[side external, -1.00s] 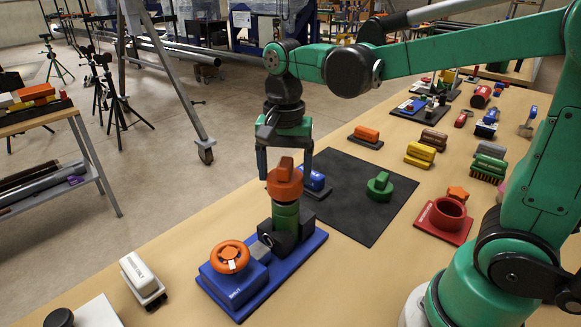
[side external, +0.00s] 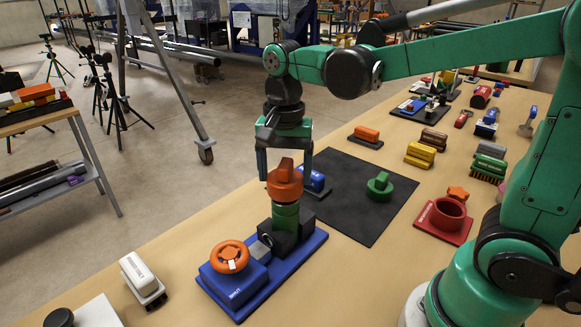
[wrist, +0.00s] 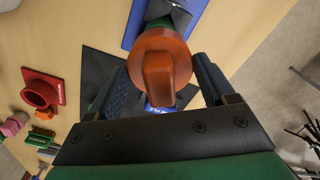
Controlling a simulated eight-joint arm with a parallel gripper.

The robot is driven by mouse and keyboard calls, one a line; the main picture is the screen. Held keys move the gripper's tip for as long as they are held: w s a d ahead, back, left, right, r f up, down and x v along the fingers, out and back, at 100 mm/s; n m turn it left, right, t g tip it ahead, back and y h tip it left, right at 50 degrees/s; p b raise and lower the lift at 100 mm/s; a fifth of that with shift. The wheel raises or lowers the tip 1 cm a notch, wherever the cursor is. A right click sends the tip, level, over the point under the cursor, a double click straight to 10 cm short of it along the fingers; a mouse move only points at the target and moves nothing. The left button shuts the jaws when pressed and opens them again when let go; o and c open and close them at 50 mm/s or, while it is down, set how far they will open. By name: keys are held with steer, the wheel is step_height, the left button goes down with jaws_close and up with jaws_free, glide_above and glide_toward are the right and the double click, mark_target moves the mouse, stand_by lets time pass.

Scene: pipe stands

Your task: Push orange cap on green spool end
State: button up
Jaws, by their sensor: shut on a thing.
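The orange cap (side external: 285,185), with a raised grip bar on top, sits upright on the upper end of the green spool (side external: 286,217). It also shows in the wrist view (wrist: 160,68), between my two fingers. My gripper (side external: 285,170) points down over the cap and is shut on it, one finger on each side. The spool stands in a black holder (side external: 290,240) on a blue base (side external: 240,300). No clear gap shows between cap and spool; I cannot tell how deep the cap sits.
An orange handwheel (side external: 229,257) is on the left of the blue base. A black mat (side external: 345,215) behind holds a green knobbed cap (side external: 380,186) and a blue piece (side external: 313,182). A red flanged ring (side external: 446,216) stands right.

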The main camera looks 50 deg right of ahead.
mark_target(285, 187)
steer(key=shift+f, duration=1.8)
steer(key=o, duration=1.3)
steer(key=shift+r, duration=2.5)
steer(key=shift+r, duration=2.8)
step_height(285, 187, down, 11)
steer(key=shift+r, duration=0.15)
